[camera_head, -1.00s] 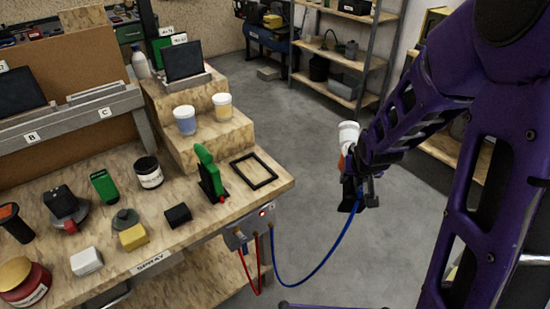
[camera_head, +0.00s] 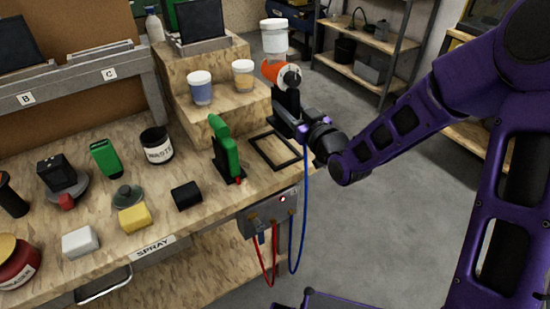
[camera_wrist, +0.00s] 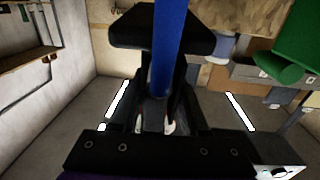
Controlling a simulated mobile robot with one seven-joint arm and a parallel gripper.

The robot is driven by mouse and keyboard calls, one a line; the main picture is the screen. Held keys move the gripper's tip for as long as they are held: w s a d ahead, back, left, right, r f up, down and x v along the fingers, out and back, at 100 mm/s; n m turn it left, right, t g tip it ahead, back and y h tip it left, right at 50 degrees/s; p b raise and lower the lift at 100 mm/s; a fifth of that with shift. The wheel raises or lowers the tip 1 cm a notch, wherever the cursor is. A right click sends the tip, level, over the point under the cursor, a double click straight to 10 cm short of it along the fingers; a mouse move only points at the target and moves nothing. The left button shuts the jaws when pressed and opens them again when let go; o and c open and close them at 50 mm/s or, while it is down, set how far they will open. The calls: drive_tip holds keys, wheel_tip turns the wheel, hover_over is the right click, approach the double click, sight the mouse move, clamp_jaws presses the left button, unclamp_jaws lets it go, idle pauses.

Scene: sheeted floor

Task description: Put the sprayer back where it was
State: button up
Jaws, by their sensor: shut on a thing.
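The sprayer has an orange body (camera_head: 277,72) with a white cup on top (camera_head: 273,37) and a blue hose (camera_head: 304,215) running from it. My gripper (camera_head: 289,115) is shut on its dark handle and holds it upright above the bench's right end, near a black square frame (camera_head: 262,153). The gripper and sprayer hide part of the frame. In the wrist view, the hose (camera_wrist: 168,45) crosses the black handle between my fingers (camera_wrist: 155,118), so the grip itself is partly hidden.
A green tool (camera_head: 221,140) stands just left of the frame. A box (camera_head: 270,213) with red and blue hoses hangs on the bench front. The frame's inside looks empty.

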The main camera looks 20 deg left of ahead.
sight(278, 131)
drive_tip(key=shift+s+a+r+n+y+b, duration=0.15)
drive_tip(key=shift+s+a+r+y, duration=0.25)
drive_tip(key=shift+a, duration=0.1)
drive_tip(key=shift+s+a+r+n+y+b, duration=0.15)
drive_tip(key=shift+s+a+r+y, duration=0.15)
drive_tip(key=shift+a, duration=0.2)
wheel_tip(278, 131, down, 9)
drive_tip(key=shift+a+f+b, duration=0.1)
drive_tip(key=shift+a+b, duration=0.05)
drive_tip(key=shift+b, duration=0.7)
drive_tip(key=o, duration=0.8)
drive_tip(key=shift+f, duration=0.1)
drive_tip(key=shift+s, duration=0.1)
drive_tip(key=v, duration=1.2)
